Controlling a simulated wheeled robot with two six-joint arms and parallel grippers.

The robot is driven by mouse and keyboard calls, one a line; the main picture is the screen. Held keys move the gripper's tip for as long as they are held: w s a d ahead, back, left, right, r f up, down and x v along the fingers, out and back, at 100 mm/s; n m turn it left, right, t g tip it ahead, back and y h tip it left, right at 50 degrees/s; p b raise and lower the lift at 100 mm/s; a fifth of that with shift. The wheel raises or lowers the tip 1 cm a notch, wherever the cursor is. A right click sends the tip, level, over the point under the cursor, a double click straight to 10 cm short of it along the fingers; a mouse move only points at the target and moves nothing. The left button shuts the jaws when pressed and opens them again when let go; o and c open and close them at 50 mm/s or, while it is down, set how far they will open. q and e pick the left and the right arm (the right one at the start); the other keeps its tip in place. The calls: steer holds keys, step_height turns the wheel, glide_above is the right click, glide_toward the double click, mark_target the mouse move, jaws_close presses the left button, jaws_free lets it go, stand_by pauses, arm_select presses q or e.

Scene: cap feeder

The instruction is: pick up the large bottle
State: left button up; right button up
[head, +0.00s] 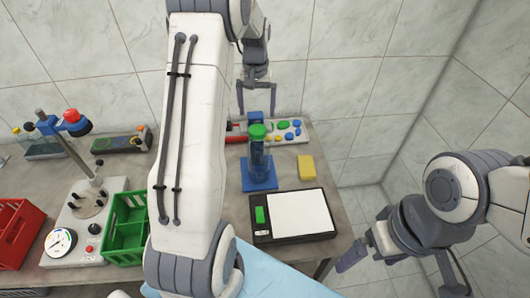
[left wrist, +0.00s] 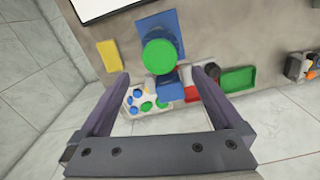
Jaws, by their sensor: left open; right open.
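A clear bluish bottle (head: 259,160) with a green cap (head: 257,131) stands upright on a blue base (head: 258,184) on the table. In the left wrist view, the green cap (left wrist: 158,60) is seen from above and hides most of the bottle. My left gripper (head: 257,112) is open and empty, above and behind the bottle. Its fingers, also in the left wrist view (left wrist: 163,80), point toward the bottle without touching it. My right gripper (head: 350,258) is open, off the table's right edge and low in the picture, partly hidden by its own wrist.
A white tray of green and blue caps (head: 287,130) lies behind the bottle. A yellow block (head: 307,168) and a black-framed white pad (head: 300,213) lie right and in front. A green crate (head: 125,240), a gauge device (head: 62,243) and a red crate (head: 18,228) stand left.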

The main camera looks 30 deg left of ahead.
mark_target(258, 129)
arm_select(q)
steer(key=shift+w+f, duration=0.1)
steer(key=shift+f, duration=0.8)
step_height(258, 129, down, 5)
steer(key=p, duration=0.3)
steer(key=shift+f, duration=0.25)
jaws_close()
steer(key=shift+r, duration=0.15)
